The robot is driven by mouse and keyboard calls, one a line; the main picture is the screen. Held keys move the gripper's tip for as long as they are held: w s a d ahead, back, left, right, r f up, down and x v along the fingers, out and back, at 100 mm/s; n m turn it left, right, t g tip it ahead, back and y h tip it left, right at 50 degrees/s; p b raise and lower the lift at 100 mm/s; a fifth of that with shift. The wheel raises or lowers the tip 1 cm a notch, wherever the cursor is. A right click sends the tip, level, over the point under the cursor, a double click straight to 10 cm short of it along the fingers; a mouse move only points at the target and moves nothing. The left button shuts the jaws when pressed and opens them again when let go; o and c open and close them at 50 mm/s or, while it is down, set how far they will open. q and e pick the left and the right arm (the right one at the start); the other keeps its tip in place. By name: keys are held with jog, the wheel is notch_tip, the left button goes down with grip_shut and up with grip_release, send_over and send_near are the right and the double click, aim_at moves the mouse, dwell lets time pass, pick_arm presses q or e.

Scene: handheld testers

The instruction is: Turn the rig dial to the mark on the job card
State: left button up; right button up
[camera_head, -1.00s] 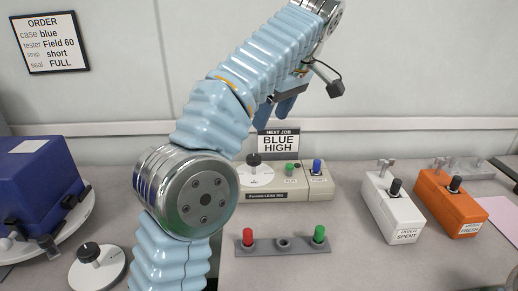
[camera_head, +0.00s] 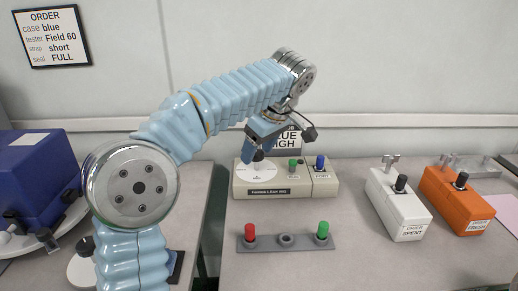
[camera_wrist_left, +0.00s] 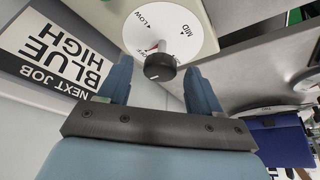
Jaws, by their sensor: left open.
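The rig (camera_head: 300,192), a beige box labelled as a leak rig, stands at the back of the bench. Its dial has a white plate (camera_head: 252,174) and a black knob (camera_wrist_left: 160,68). In the left wrist view the plate reads LOW, MID and a partly covered mark that looks like OFF. The job card (camera_head: 294,142) behind the rig is partly hidden by my arm; in the left wrist view (camera_wrist_left: 52,62) it reads NEXT JOB BLUE HIGH. My left gripper (camera_head: 256,152) is open above the dial, fingers pointing at the knob and on either side of it. My right gripper is not seen.
Green (camera_head: 293,166) and blue (camera_head: 319,162) plugs stand on the rig. A grey rack (camera_head: 268,243) with red and green plugs lies in front. A blue case (camera_head: 35,175) is left.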

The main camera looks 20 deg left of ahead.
pick_arm(q)
jog(key=shift+c, duration=0.3)
jog(key=c, duration=1)
jog(key=shift+m, duration=0.3)
